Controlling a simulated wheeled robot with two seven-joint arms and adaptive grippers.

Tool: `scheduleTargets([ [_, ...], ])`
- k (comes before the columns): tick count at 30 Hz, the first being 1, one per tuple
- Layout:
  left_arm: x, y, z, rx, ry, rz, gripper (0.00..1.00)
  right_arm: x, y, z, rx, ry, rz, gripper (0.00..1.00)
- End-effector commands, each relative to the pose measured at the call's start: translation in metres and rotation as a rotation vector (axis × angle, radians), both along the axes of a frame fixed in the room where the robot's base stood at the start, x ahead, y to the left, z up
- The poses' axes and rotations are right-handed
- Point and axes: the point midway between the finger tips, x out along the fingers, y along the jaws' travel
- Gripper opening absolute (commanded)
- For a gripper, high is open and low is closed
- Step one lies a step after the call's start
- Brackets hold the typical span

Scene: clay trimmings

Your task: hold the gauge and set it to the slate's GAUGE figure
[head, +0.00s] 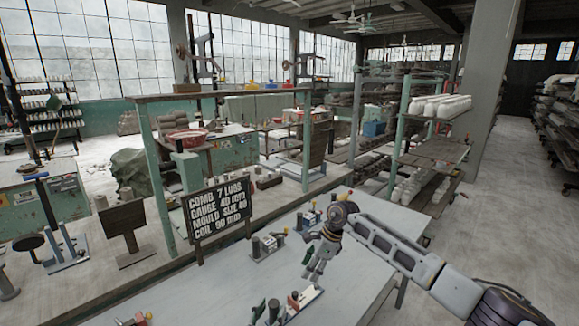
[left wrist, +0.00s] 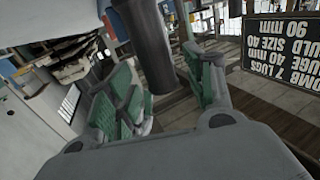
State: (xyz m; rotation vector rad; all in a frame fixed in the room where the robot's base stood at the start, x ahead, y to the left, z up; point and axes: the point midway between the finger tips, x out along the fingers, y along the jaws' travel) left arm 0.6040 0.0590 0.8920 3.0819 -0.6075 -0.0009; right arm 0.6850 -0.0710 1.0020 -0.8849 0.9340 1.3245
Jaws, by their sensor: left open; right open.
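The dark slate (head: 218,213) stands upright at the bench's far edge and reads COMB 7 LUGS, GAUGE 40 mm, MOULD SIZE 40, COIL 90 mm. It also shows upside down in the left wrist view (left wrist: 283,55). Several small devices are on the bench; one with a pale base and red top (head: 299,303) is at the bottom, but I cannot tell which is the gauge. My left gripper (head: 265,311) shows only its dark green fingertips at the bottom edge, beside that device. Its green-padded fingers (left wrist: 165,95) are apart in the left wrist view. My right gripper (head: 318,262) is open above the bench.
The pale bench (head: 200,300) has clear room on its left. A device with grey cylinders (head: 266,246) stands near the slate, and another (head: 309,218) is farther back. A dark cylinder (left wrist: 144,40) shows beyond the left fingers. Green posts of a frame (head: 156,180) rise behind the slate.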

Motion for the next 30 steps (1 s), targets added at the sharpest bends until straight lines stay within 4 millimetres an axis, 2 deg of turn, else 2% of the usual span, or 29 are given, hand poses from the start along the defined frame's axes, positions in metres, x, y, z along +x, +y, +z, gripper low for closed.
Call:
scheduleTargets([
  [30,-0.083,0.034,-0.001,0.000,0.001,0.000,0.53,0.000,0.000,0.000,0.000,0.000,0.000,0.42],
])
